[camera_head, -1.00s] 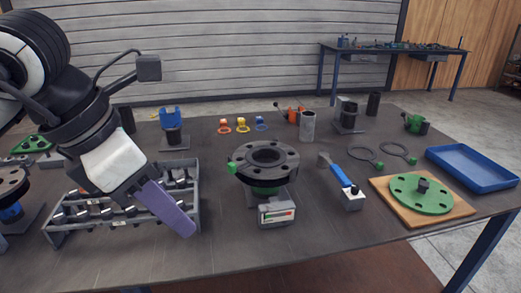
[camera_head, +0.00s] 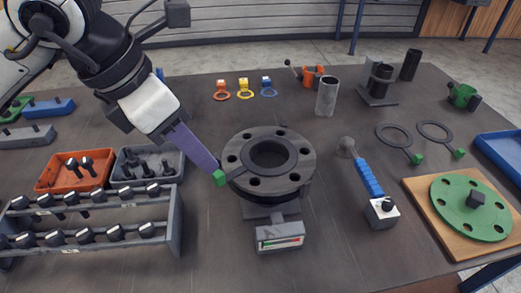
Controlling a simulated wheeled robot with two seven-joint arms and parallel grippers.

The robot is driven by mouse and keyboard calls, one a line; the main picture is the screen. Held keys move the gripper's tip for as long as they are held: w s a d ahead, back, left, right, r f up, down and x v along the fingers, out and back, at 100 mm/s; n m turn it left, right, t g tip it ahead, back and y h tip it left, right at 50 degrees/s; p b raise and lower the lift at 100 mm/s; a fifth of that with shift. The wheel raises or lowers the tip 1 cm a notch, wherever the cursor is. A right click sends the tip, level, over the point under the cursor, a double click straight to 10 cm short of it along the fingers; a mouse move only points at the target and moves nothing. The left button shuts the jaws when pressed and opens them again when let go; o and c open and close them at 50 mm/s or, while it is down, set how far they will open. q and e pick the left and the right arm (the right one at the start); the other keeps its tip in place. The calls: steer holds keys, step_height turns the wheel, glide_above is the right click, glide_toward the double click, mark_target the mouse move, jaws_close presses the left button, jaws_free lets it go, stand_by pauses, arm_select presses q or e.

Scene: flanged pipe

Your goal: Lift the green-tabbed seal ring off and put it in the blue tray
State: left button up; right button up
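The dark seal ring (camera_head: 240,171) lies flat on top of the grey flange (camera_head: 302,160), around its bore. Its green tab (camera_head: 219,178) sticks out past the flange's left edge. My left gripper (camera_head: 214,171) reaches down from the upper left, with its purple finger tip at the green tab. Only one finger shows clearly, so I cannot tell whether it is closed on the tab. The blue tray (camera_head: 500,158) is at the right edge, partly cut off, and its visible floor is empty. My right gripper is not in view.
Two green-tabbed rings (camera_head: 395,136) (camera_head: 435,131) lie on the table at right. A blue-handled tool (camera_head: 368,178) and a green disc on a board (camera_head: 447,210) stand between flange and tray side. A bolt rack (camera_head: 100,245) and an orange bin (camera_head: 72,186) are at left.

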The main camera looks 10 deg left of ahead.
mark_target(217, 174)
arm_select(q)
steer(key=x, duration=0.4)
steer(key=p+x, duration=0.1)
steer(key=x, duration=0.1)
steer(key=shift+s+d+f, duration=0.15)
steer(key=shift+s+f, duration=0.1)
steer(key=shift+f, duration=0.2)
jaws_close()
